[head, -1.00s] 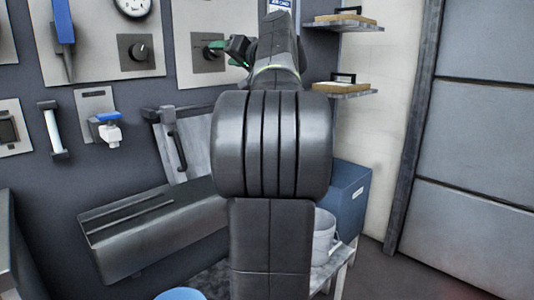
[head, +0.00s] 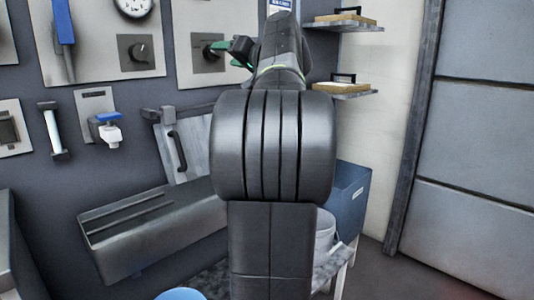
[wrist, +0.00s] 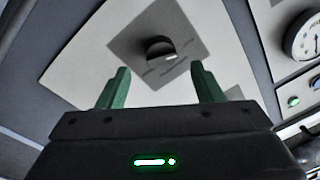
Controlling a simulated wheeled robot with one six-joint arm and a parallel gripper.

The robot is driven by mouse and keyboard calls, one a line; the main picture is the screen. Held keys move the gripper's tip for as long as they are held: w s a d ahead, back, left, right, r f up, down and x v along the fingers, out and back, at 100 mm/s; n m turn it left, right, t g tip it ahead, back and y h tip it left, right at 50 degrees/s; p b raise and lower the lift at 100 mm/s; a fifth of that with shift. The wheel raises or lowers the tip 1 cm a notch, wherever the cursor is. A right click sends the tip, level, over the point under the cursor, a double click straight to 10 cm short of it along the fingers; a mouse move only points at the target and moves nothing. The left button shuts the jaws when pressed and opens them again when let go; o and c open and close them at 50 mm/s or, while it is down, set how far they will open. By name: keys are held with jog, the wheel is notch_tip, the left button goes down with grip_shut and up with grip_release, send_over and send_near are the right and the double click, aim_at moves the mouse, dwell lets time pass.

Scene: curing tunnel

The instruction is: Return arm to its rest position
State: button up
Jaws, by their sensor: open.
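My gripper shows in the wrist view (wrist: 155,88), with its two green fingers apart and nothing between them. Beyond the fingers is a black rotary knob (wrist: 160,50) on a grey square plate, with a gap between it and the fingertips. In the head view the same kind of knob (head: 211,51) sits on the wall panel, just left of my gripper (head: 232,47). My arm rises through the middle of the head view and hides part of the wall behind it.
A second knob (head: 140,52) and a gauge (head: 133,5) are on the left panel. A blue-handled valve (head: 109,130) is below. A grey trough (head: 150,232) juts out at lower left. Shelves (head: 343,88), a blue bin (head: 350,199) and a door (head: 470,135) are at right.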

aim_at(216, 54)
jog(key=x, duration=0.5)
jog(key=shift+w+a, duration=0.2)
jog(key=shift+a, duration=0.1)
jog(key=shift+w+r+m+p, duration=0.1)
jog(key=shift+r+m+p, duration=0.15)
jog(key=shift+m+p, duration=0.2)
jog(key=m+p, duration=0.6)
jog(key=m+h+p, duration=0.1)
jog(key=m+p, duration=0.5)
jog(key=m, duration=0.1)
jog(key=m+t+p, duration=0.1)
jog(key=m+p, duration=0.5)
jog(key=m, duration=0.1)
jog(key=shift+s+m+p, duration=0.25)
jog(key=shift+p, duration=0.1)
jog(key=shift+f, duration=0.15)
